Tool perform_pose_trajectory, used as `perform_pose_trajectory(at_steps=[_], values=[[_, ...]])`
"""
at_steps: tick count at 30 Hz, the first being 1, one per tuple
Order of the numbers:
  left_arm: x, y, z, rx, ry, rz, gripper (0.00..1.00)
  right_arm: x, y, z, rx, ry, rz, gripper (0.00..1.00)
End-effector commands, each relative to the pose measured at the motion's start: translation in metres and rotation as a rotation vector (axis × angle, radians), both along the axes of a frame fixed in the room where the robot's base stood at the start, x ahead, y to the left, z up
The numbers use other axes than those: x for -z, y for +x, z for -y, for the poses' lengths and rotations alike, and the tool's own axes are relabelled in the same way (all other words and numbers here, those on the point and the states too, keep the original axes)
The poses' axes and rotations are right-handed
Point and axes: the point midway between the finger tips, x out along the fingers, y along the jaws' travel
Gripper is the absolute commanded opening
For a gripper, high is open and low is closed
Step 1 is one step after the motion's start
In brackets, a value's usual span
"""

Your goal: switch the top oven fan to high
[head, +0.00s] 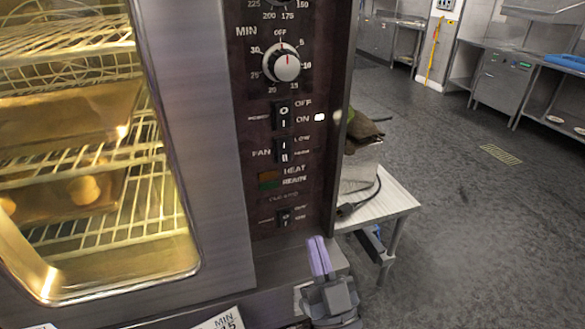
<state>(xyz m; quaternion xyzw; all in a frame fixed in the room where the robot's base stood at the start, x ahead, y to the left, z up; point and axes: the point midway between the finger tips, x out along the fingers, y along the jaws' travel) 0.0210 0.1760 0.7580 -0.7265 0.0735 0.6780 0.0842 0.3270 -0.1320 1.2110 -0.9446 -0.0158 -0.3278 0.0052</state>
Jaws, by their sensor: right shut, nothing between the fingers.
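The oven's control panel (300,190) fills the middle of the head view. Its fan rocker switch (282,150) sits below the power switch (282,114), with LOW printed beside its upper end; the lower word is too blurred to read surely. I cannot tell which way the fan switch is pressed. My right gripper (319,258) is shut and empty, its purple fingers pointing up, in front of the oven's lower edge. It is well below the fan switch and apart from it. My left gripper is not in view.
The timer knob (287,61) sticks out above the switches. A lit oven window (90,150) with racks is at left. Part of a second panel shows at the bottom edge. A small white table (398,200) with a cloth and cable stands right of the oven. Open floor lies further right.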

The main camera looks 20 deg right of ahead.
Motion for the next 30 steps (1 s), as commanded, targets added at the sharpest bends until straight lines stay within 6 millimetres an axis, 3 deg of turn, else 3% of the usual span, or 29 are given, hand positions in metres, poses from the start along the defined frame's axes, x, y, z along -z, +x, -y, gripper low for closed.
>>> perform_pose_trajectory(at_steps=[5,17,24,30], values=[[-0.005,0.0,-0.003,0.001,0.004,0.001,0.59,-0.009,0.01,0.0,0.0,0.0,0.001,0.0],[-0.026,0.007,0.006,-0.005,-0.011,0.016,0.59,-0.063,0.077,-0.003,-0.001,0.001,0.001,0.0],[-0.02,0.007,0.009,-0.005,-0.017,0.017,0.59,-0.057,0.112,-0.004,-0.001,-0.001,-0.004,0.0],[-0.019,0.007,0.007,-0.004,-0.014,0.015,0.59,-0.056,0.119,-0.004,-0.001,-0.001,-0.003,0.0]])
